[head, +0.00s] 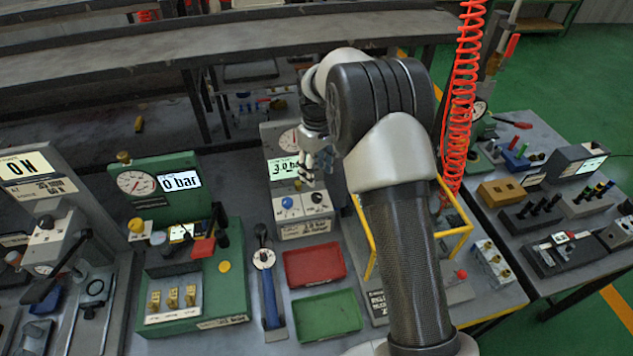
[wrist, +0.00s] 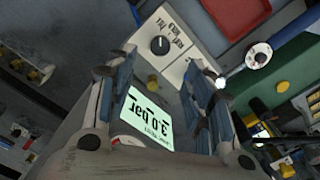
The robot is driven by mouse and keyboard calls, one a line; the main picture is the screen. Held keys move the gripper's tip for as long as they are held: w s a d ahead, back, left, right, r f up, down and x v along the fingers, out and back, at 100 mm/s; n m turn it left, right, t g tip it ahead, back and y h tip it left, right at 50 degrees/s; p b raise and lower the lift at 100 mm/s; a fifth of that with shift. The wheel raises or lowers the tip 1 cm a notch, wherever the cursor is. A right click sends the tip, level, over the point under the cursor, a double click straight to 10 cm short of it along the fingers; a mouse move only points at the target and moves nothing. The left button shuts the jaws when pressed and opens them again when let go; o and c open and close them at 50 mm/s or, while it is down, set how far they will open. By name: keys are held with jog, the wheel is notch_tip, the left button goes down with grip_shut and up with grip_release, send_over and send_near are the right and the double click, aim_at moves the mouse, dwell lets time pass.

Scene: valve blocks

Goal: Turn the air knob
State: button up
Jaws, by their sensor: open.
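The test unit (head: 305,229) stands mid-bench, with a round gauge, a lit display (head: 283,168) reading 3.0 bar, a blue knob (head: 287,203) and a black knob (head: 316,198). I cannot read which one is labelled air. My gripper (head: 316,163) is open and empty, above and behind the knobs, in front of the display's right side. In the wrist view the picture is upside down; my gripper (wrist: 163,68) frames the display (wrist: 147,122). The black knob (wrist: 160,45) shows beyond the left fingertip. The blue knob is mostly hidden by the right finger.
A red tray (head: 314,266) and a green tray (head: 327,316) lie in front of the unit. A blue-handled tool (head: 269,295) and a green rig (head: 180,230) stand to the left. A yellow frame (head: 366,240) and a red coiled hose (head: 462,95) are close on the right.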

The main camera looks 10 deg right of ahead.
jog(key=shift+r, duration=1.2)
jog(key=s+r+m+t, duration=0.2)
jog(key=s+r+m, duration=0.1)
jog(key=s+r, duration=1.35)
jog(key=s+m+t, duration=0.2)
jog(key=s+m, duration=0.1)
jog(key=s, duration=1.7)
jog(key=shift+s+a+f+m+t+b, duration=0.15)
jog(key=shift+s+f+m+t+b, duration=0.05)
jog(key=shift+m+t+b, duration=0.15)
